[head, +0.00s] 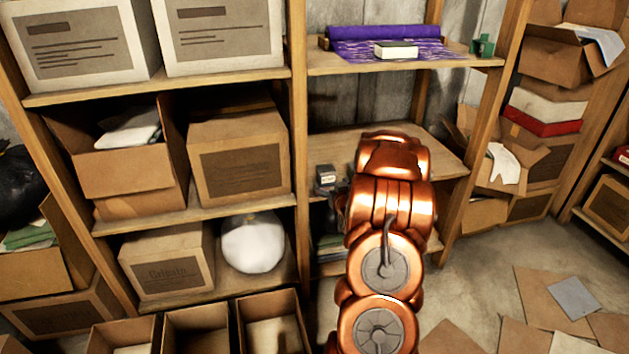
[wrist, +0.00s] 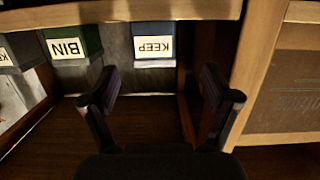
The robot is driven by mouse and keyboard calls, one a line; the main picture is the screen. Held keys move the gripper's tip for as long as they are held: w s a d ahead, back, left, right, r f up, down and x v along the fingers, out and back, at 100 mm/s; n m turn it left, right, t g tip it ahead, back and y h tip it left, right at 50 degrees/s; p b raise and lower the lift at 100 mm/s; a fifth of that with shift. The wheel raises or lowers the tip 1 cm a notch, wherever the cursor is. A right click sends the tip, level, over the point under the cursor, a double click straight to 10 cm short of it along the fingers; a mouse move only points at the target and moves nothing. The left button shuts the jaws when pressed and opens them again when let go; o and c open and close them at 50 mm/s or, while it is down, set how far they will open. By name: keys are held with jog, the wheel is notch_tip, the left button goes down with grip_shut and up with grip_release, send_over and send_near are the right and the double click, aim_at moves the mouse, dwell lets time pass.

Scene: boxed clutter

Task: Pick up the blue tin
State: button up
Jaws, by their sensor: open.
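In the wrist view, a dark blue tin (wrist: 153,27) with a white KEEP label stands at the top middle, against a grey wall. My gripper (wrist: 160,84) is open and empty, with its two fingers apart below the tin in the picture. The tin lies roughly in line with the gap between them, and they do not appear to touch it.
A dark green box (wrist: 88,42) labelled BIN stands left of the tin. A wooden shelf edge (wrist: 120,13) crosses the top, and a wooden post (wrist: 252,70) stands close on the right. In the head view, a small dark labelled box (head: 326,174) sits left of my arm.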

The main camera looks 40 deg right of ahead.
aim_at(329, 177)
jog(key=shift+w+d+f, duration=0.1)
jog(key=shift+d+f, duration=0.3)
jog(key=shift+d, duration=0.25)
jog(key=shift+a+b+x, duration=0.25)
jog(key=shift+b+x, duration=0.05)
jog(key=shift+x, duration=1.15)
jog(key=shift+r+b+x, duration=0.15)
jog(key=shift+b+x, duration=0.1)
jog(key=shift+x, duration=1.05)
jog(key=shift+r+b+x, duration=0.2)
jog(key=shift+x, duration=1.1)
jog(key=shift+d, duration=0.2)
jog(key=c, duration=1.3)
